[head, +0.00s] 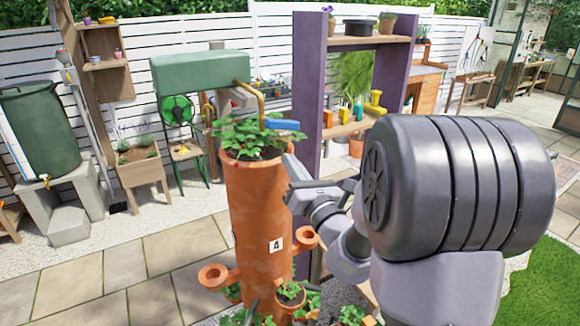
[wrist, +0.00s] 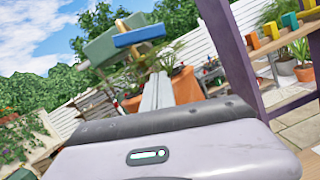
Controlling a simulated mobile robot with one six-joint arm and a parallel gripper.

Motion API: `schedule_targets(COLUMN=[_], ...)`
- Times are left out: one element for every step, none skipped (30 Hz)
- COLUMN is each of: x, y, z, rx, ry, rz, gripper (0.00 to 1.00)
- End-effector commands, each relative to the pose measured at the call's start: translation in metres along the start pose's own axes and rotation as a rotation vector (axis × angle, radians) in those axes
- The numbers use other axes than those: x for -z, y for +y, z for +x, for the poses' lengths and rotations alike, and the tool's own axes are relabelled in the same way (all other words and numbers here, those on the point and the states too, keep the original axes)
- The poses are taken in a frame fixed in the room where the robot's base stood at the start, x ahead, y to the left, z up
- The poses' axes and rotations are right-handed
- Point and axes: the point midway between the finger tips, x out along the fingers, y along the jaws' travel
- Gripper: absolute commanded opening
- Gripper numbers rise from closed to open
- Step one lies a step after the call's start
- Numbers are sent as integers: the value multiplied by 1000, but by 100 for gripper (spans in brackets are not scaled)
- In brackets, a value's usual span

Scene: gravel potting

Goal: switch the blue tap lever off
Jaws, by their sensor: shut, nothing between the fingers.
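The blue tap lever (head: 283,124) sits beside the brass pipe (head: 246,86) that comes out of the green tank (head: 200,72), just above the leafy top of the tall terracotta planter (head: 258,215). In the wrist view the lever (wrist: 140,36) shows as a blue bar in front of the green tank (wrist: 105,45). My gripper (head: 290,160) is shut and empty, beside the planter's upper right rim and below the lever in the picture. In the wrist view my gripper's fingers (wrist: 159,82) point forward, with a visible gap below the lever. The tap body is mostly hidden.
A purple-framed shelf (head: 308,100) stands just right of the lever and my gripper. Side cups (head: 305,237) stick out of the planter lower down. A green barrel (head: 40,130) stands on blocks at far left. Open paving (head: 130,265) lies left of the planter.

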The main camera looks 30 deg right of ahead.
Motion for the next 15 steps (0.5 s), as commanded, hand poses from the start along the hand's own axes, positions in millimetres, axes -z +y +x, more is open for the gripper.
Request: schedule_targets(x=[0,0,0,-6,-13,-19,-24,-27,-31,-33,-35,-37,-38,-39,-39], y=[1,1,1,0,0,0,1,1,0,0,0,0,0,0,0], z=[11,18,26,28,28,30,30,31,32,33,33,34,34,34,34], rx=[-3,-4,-3,-1,-1,-1,-1,-1,-1,-1,-1,0,0,0,0], ry=[0,-1,-1,-2,-4,-2,-3,-2,-2,-1,0,0,0,0,0], rz=[-2,-2,0,-3,-2,-3,-2,-3,-2,-1,-2,-2,-1,-1,0], gripper=[0,0,0,0,0,0,0,0,0,0,0,0,0,0,0])
